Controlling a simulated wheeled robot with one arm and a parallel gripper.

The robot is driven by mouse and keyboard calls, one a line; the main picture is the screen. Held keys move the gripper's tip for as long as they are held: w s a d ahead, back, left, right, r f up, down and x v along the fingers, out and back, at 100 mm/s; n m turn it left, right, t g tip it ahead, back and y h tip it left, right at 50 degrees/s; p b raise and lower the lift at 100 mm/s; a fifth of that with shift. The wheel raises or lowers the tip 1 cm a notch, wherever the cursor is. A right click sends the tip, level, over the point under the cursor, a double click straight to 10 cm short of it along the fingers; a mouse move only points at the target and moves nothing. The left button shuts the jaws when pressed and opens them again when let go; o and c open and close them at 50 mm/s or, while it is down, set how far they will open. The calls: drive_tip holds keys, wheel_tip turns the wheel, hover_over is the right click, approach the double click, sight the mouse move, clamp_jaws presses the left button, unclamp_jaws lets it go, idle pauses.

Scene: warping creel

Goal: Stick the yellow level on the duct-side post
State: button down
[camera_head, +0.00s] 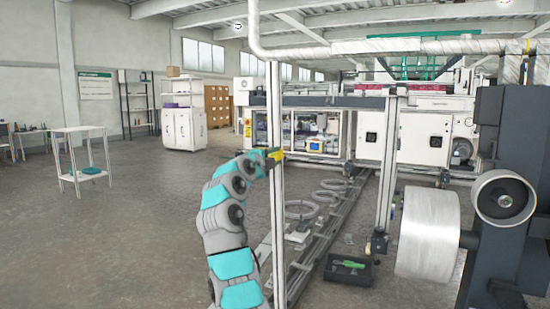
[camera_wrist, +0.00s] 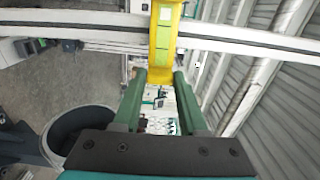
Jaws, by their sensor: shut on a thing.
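The yellow level (camera_head: 277,155) is at a pale upright post (camera_head: 274,100) in the head view. In the wrist view the level (camera_wrist: 161,58) has green vial windows, and it lies across the pale grooved post (camera_wrist: 232,36). I cannot tell whether it touches the post. My gripper (camera_head: 268,154) is at the post's left side at mid height. In the wrist view its green fingers (camera_wrist: 161,76) are shut on the near end of the level. A second post (camera_head: 388,165) stands farther right. The level's far end runs out of the wrist view.
A silver duct (camera_head: 400,46) runs overhead. A large pale roll (camera_head: 428,236) on a dark machine stands close on the right. A black bin with tools (camera_head: 350,272) and coils (camera_head: 302,209) lie near the floor rails. The floor on the left is clear up to a small table (camera_head: 82,130).

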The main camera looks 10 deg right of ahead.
drive_tip(key=shift+w+d+r+p, duration=0.1)
drive_tip(key=shift+p, duration=0.2)
drive_tip(key=shift+w+d+p, duration=0.1)
drive_tip(key=shift+w+p, duration=0.05)
drive_tip(key=shift+p, duration=0.15)
drive_tip(key=shift+w+d, duration=0.1)
drive_tip(key=shift+w, duration=0.15)
drive_tip(key=shift+w+d+p, duration=0.15)
drive_tip(key=shift+w+p, duration=0.05)
drive_tip(key=shift+p, duration=0.4)
drive_tip(key=shift+c, duration=0.6)
unclamp_jaws()
drive_tip(key=b+v, duration=0.1)
drive_tip(key=v, duration=0.1)
drive_tip(key=b+v, duration=0.2)
drive_tip(key=v, duration=0.1)
drive_tip(key=shift+s+f, duration=0.25)
drive_tip(key=shift+f, duration=0.1)
drive_tip(key=shift+s+a+r+b, duration=0.2)
drive_tip(key=shift+s+a+b, duration=0.2)
drive_tip(key=shift+s+a, duration=0.2)
